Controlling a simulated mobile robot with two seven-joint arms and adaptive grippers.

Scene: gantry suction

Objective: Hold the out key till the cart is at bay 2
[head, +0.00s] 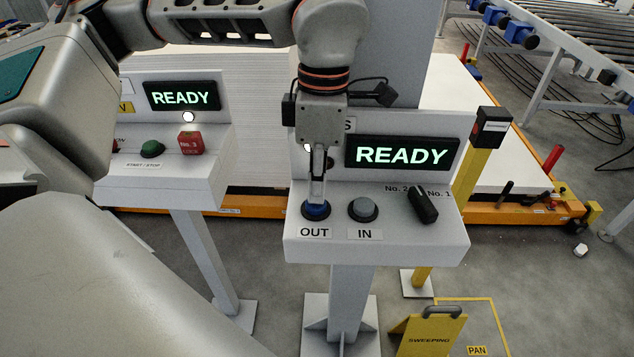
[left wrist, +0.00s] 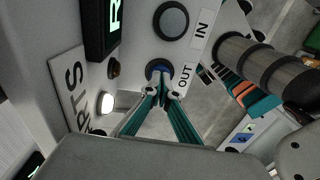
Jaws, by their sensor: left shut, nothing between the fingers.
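The blue OUT key (head: 316,212) sits at the left of the white control box (head: 300,252). My left gripper (head: 317,200) points down with shut, empty fingers, its tips at the key. In the left wrist view the tips (left wrist: 160,88) overlap the blue key (left wrist: 157,68) and seem to touch it; I cannot tell how far it is pressed. The grey IN key (head: 363,209) is beside it. A black selector (head: 423,204) lies between the labels No. 2 and No. 1. The display (head: 402,154) reads READY. I cannot make out the cart or bay 2. My right gripper is out of view.
A yellow post (head: 472,180) stands right of the box. A yellow sweeping sign (head: 428,335) is on the floor below.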

